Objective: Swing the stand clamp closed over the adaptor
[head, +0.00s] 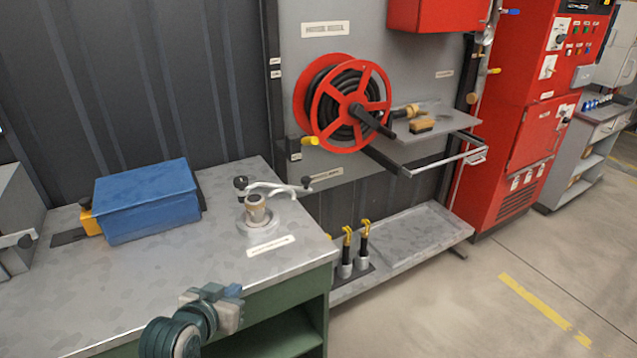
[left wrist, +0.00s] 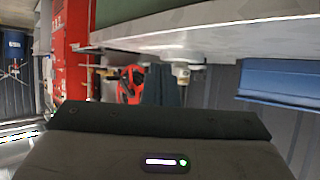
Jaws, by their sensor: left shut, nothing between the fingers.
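The stand (head: 262,235) is a round pale base near the right end of the metal bench. The adaptor (head: 257,212), a short beige-grey cylinder, stands upright on it with its top uncovered. The stand clamp (head: 275,188) is a curved pale arm reaching from a dark-knobbed post behind the adaptor out to the right, ending in a dark knob (head: 306,182). My left gripper (head: 232,293) is shut and empty, in front of the bench's front edge and apart from the clamp. Its shut fingers show in the left wrist view (left wrist: 164,85), beside the small, partly hidden adaptor (left wrist: 182,74). My right gripper is not in view.
A blue case (head: 148,200) lies on the bench (head: 200,255) to the left of the stand. A red hose reel (head: 345,105) hangs on the grey panel behind. A low shelf (head: 400,245) holds two yellow-topped fittings. The bench front between case and stand is clear.

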